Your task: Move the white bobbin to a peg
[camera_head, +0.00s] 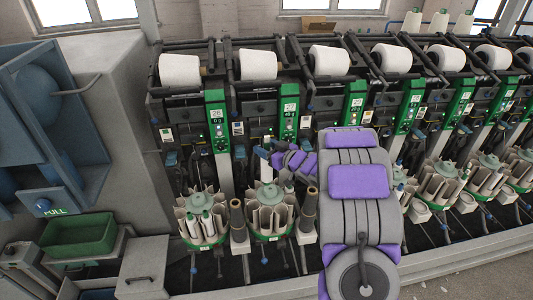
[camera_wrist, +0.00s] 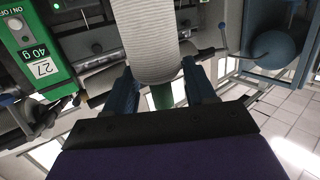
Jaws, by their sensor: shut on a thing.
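The white bobbin (camera_wrist: 146,42) is a ribbed, pale yarn cylinder in the wrist view, with a green end (camera_wrist: 166,125) showing below it. My gripper (camera_wrist: 157,78) has one dark blue finger on each side of the bobbin and is shut on it. In the head view my gripper (camera_head: 276,161) is partly hidden by my own purple-padded arm, in front of the winder near the panel marked 27. Dark brown upright pegs (camera_head: 237,215) and (camera_head: 308,208) stand beside the round magazine (camera_head: 268,212). My arm hides part of the row to their right.
Several round magazines run along the winder's front, including one at the left (camera_head: 202,218). White yarn packages (camera_head: 180,70) lie along the top. A green tray (camera_head: 78,234) and a grey cabinet (camera_head: 110,120) stand at the left. Bare floor (camera_head: 480,285) shows at the lower right.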

